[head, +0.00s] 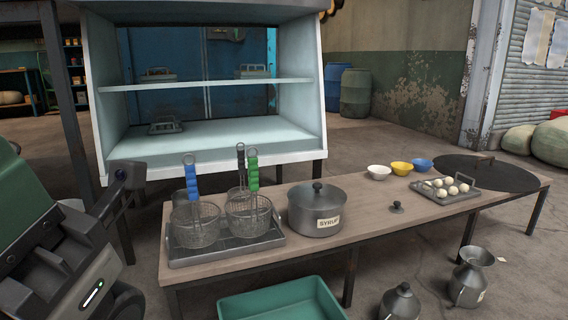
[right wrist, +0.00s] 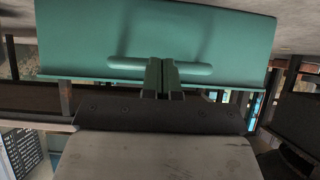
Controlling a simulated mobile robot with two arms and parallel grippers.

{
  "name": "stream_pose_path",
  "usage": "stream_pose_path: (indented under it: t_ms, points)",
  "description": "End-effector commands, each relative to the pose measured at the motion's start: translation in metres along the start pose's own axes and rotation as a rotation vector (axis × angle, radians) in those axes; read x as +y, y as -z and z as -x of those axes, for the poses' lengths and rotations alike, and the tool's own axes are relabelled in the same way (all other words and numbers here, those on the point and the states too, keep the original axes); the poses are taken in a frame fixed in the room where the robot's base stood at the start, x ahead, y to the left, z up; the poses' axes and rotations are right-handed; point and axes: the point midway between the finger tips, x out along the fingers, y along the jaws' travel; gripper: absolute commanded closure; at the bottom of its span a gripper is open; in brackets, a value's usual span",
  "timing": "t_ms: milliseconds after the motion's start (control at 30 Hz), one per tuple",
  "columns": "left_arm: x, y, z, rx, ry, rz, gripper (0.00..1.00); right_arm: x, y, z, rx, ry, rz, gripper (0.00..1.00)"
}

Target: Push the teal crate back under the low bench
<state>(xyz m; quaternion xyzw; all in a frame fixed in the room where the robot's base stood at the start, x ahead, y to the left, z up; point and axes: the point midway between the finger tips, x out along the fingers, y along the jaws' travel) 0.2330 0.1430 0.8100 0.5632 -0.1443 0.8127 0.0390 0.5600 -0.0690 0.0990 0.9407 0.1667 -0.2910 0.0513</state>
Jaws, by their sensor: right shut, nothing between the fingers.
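The teal crate (head: 283,303) is on the floor at the front of the low bench (head: 300,262) in the head view, cut off by the bottom edge. It looks open-topped, and its near part is out of frame. In the right wrist view a wall of the teal crate (right wrist: 225,35) fills the upper part, with a long rounded bar or slot across it. My right gripper (right wrist: 162,94) is shut and empty, its fingertips in front of that wall near the bar. I cannot tell whether they touch it. My left arm shows at the left, but its fingers are not visible.
On the bench are a tray (head: 180,258) with wire baskets, a syrup pot (head: 317,212), small bowls and a tray of white balls. Metal cans (head: 400,302) stand on the floor right of the crate. A bench leg (head: 350,275) stands just beyond the crate's right side.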

Motion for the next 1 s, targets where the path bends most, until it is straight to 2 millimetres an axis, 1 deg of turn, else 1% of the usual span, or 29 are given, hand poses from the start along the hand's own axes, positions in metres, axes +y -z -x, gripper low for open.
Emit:
stream_pose_path:
  t_ms: [100,767,1000]
  points:
    - [0.001,0.002,0.004,0.000,0.000,0.000,0.66,0.000,0.004,-0.009,0.001,-0.001,0.000,1.00]
    - [0.005,0.008,0.024,0.000,0.000,0.000,0.66,0.000,0.030,-0.046,0.001,0.000,0.001,1.00]
    - [0.007,0.012,0.035,0.000,0.000,0.000,0.66,0.000,0.038,-0.061,0.000,-0.001,0.001,1.00]
